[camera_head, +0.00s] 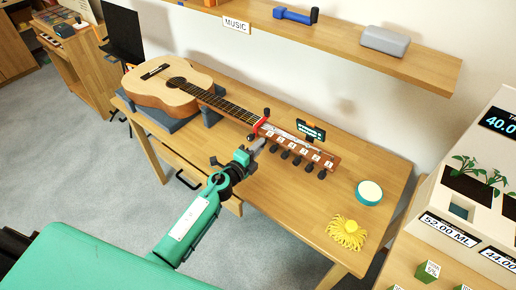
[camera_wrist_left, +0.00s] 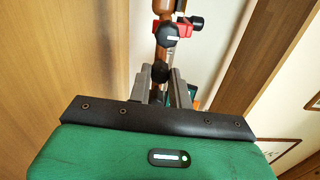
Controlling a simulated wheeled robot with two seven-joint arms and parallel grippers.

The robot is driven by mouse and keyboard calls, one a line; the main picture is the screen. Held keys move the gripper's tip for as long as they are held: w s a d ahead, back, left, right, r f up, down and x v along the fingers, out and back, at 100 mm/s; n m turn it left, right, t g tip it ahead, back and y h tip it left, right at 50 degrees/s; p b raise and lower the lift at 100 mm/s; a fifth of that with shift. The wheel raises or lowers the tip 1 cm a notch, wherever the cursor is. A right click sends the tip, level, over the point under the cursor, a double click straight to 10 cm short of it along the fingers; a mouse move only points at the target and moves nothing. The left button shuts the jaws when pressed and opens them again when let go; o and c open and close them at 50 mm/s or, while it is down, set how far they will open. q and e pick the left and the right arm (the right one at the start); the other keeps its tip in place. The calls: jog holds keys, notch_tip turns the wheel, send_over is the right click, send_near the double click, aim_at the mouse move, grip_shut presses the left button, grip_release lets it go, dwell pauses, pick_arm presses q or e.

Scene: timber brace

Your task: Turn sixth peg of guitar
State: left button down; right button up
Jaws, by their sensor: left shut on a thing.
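The guitar (camera_head: 172,90) lies on the wooden table, its neck running to the lower right. Its headstock (camera_head: 300,148) carries small white number labels, too small to read surely, with a row of black pegs (camera_head: 297,161) along the near edge. My left gripper (camera_head: 258,146) is at the end of this row closest to the guitar body, its fingers shut on a black peg. In the left wrist view the peg (camera_wrist_left: 160,72) sits between the two grey fingers of the gripper (camera_wrist_left: 160,85). Another black knob (camera_wrist_left: 168,36) shows beyond it. My right gripper is not in view.
A grey stand (camera_head: 212,117) holds the guitar. A red clamp (camera_head: 260,124) is on the neck and a small device with a screen (camera_head: 311,130) is at the headstock.

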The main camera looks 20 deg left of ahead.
pick_arm(q)
jog(key=shift+m, duration=1.2)
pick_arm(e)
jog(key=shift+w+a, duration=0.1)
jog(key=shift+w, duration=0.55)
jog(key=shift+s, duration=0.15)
pick_arm(q)
jog(key=c, duration=1.3)
grip_release()
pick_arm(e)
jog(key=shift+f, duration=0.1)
pick_arm(q)
jog(key=shift+s, duration=0.1)
jog(key=b+v, duration=0.2)
jog(key=v, duration=1.1)
jog(key=shift+s+a, duration=0.2)
jog(key=shift+s, duration=0.05)
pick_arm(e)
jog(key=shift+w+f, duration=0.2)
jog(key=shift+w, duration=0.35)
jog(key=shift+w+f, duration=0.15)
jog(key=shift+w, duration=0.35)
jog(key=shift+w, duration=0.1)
